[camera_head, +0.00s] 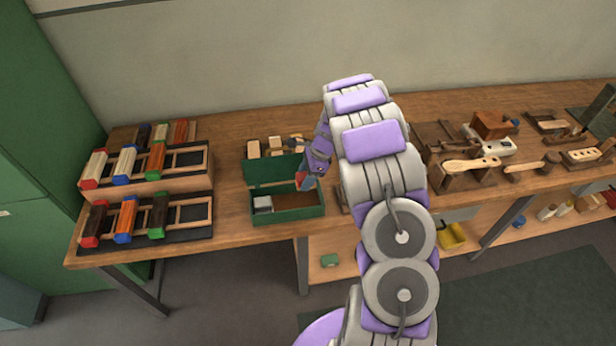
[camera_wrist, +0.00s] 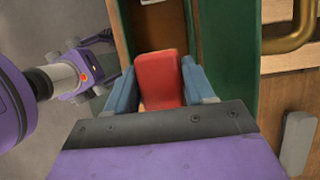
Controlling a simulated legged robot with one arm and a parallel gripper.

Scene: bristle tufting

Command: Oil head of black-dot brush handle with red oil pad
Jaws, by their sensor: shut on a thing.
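My gripper (camera_head: 304,180) is low over the green box (camera_head: 288,217) in the middle of the bench. In the wrist view, the blue fingers of my gripper (camera_wrist: 158,70) are shut on a red oil pad (camera_wrist: 160,85), one finger on each side. The green wall of the box (camera_wrist: 230,60) stands beside it. Wooden brush handles lie at the right of the bench, one a pale handle (camera_head: 470,164) on a dark block and another lying lower (camera_head: 532,165). They are too small to tell which bears a black dot.
A pale grey block (camera_head: 263,203) sits in the box's left part. Racks of coloured blocks (camera_head: 140,215) stand on the left. Several small wooden blocks (camera_head: 275,145) lie behind the box. A red-brown box (camera_head: 490,124) stands back right. My arm hides the bench's middle.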

